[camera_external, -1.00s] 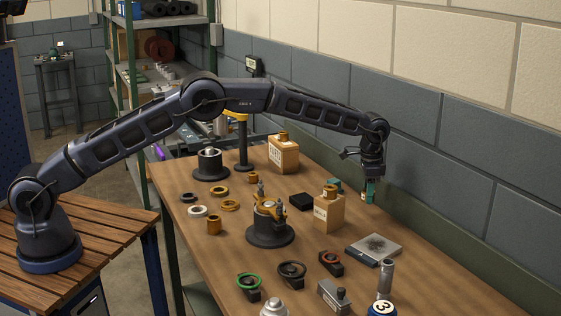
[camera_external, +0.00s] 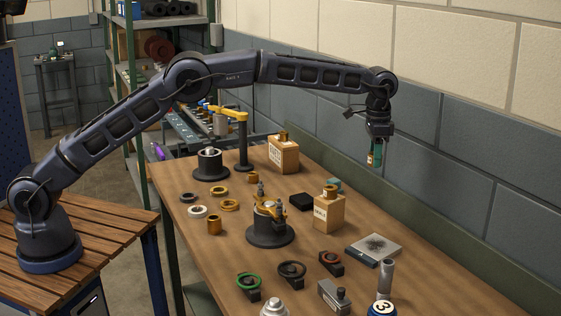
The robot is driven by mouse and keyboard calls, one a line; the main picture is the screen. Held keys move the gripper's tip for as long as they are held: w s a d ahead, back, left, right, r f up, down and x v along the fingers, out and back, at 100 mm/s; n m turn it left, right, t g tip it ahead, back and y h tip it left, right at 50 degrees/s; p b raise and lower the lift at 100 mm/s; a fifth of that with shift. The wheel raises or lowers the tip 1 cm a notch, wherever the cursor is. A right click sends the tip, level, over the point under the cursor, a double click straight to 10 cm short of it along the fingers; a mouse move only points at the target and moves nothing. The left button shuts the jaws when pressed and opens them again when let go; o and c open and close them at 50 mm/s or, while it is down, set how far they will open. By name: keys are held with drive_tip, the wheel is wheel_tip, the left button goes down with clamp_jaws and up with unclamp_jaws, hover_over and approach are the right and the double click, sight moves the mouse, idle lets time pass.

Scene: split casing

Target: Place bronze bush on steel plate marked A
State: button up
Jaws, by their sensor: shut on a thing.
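My gripper (camera_external: 374,160) hangs in the air above the right back side of the bench, pointing down. It is shut on a small bronze-coloured piece (camera_external: 371,159); the fingers hide much of it, and I cannot tell its exact shape. A square steel plate (camera_external: 391,246) with a dark patch on top lies flat on the bench below and clear of my gripper. I cannot read any letter on it. A bronze bush (camera_external: 214,226) stands upright at the left of the bench, with bronze rings (camera_external: 229,206) near it.
A tan bottle-like block (camera_external: 328,213) stands left of the plate, and another (camera_external: 284,156) farther back. A round dark fixture with yellow clamps (camera_external: 269,234) stands mid-bench. A metal cylinder (camera_external: 386,276) and several ring-topped holders (camera_external: 291,270) stand in front. A wall runs behind the bench.

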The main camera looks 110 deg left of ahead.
drive_tip(key=r, duration=0.1)
hover_over(365, 250)
drive_tip(key=shift+n, duration=0.3)
wheel_tip(365, 250, down, 20)
drive_tip(key=shift+r, duration=0.1)
drive_tip(key=o, duration=1.2)
drive_tip(key=shift+f, duration=0.2)
